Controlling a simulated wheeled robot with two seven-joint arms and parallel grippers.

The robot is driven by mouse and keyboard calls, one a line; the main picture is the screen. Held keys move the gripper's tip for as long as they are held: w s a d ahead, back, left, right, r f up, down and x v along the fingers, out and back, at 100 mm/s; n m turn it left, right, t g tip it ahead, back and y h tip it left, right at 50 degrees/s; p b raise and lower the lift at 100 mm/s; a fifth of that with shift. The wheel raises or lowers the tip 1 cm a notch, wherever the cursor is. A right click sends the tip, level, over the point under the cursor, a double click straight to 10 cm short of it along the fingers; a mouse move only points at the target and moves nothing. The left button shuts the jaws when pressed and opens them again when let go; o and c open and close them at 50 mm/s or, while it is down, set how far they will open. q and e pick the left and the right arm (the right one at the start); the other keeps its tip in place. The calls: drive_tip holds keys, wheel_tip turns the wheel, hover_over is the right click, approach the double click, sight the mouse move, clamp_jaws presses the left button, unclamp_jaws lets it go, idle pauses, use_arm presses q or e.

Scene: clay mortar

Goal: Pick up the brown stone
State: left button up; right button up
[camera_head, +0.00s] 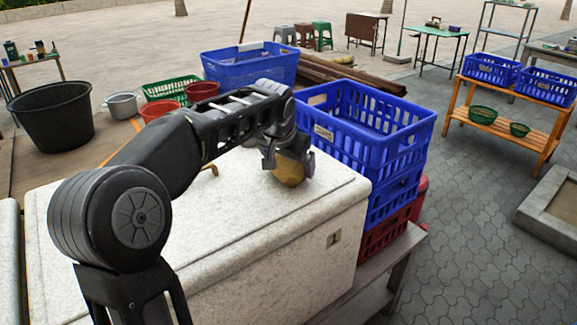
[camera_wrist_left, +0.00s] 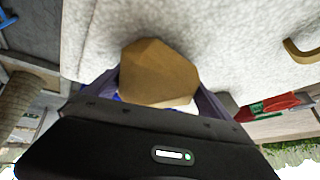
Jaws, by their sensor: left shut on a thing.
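The brown stone (camera_head: 289,172) is a faceted, tan-brown lump at the far part of the white speckled box top (camera_head: 230,210). My left gripper (camera_head: 287,160) is above it, pointing down, and shut on it. In the left wrist view the stone (camera_wrist_left: 158,73) sits between the two fingers (camera_wrist_left: 158,88), with the pale box surface behind it. Whether the stone touches the box top or is slightly raised is hard to tell. My right gripper is not in view.
Stacked blue crates (camera_head: 365,130) stand just right of the stone. A blue basin (camera_head: 250,68), a green basket (camera_head: 170,88), red bowls (camera_head: 202,90) and a black tub (camera_head: 52,118) lie behind. A brass-coloured handle (camera_wrist_left: 302,52) is on the box. The box top's front is clear.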

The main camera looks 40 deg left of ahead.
use_arm(q)
drive_tip(key=c, duration=0.4)
drive_tip(key=shift+r, duration=0.15)
drive_tip(key=shift+c, duration=0.4)
drive_tip(key=shift+r, duration=0.1)
wheel_tip(320, 180, up, 10)
drive_tip(key=shift+f+p, duration=0.1)
drive_tip(key=shift+p, duration=0.45)
